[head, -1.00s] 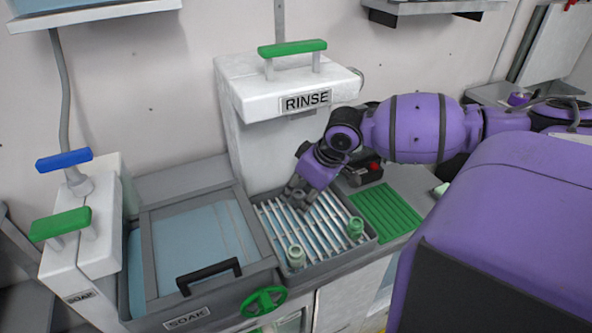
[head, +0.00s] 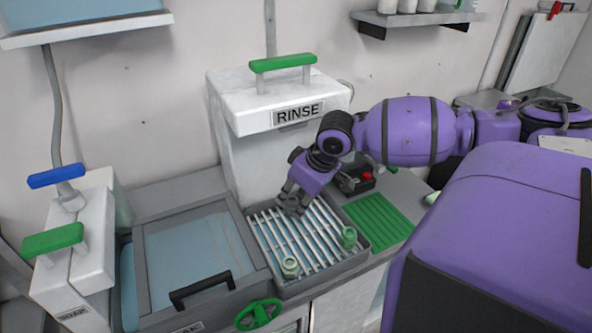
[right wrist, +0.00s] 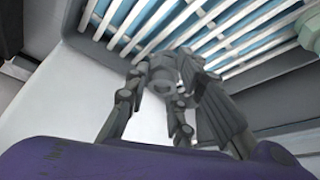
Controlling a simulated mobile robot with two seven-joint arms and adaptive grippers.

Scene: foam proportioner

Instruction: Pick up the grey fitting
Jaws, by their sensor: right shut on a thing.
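My right gripper (head: 292,204) points down at the far side of the slatted rinse rack (head: 262,238), below the RINSE box. It is shut on a grey piece, which I take to be the grey fitting (right wrist: 163,78). In the right wrist view the piece sits among the grey fingers, with the white slats behind it. Grey on grey makes its outline hard to tell, and the fingers partly hide it. Whether it touches the slats is unclear. My left gripper is not in view.
Two pale green fittings stand on the rack, one near the front (head: 290,267) and one at the right (head: 349,237). The white RINSE box (head: 240,150) rises close behind. A green ribbed mat (head: 378,221) lies right; the soak basin (head: 185,250) is left.

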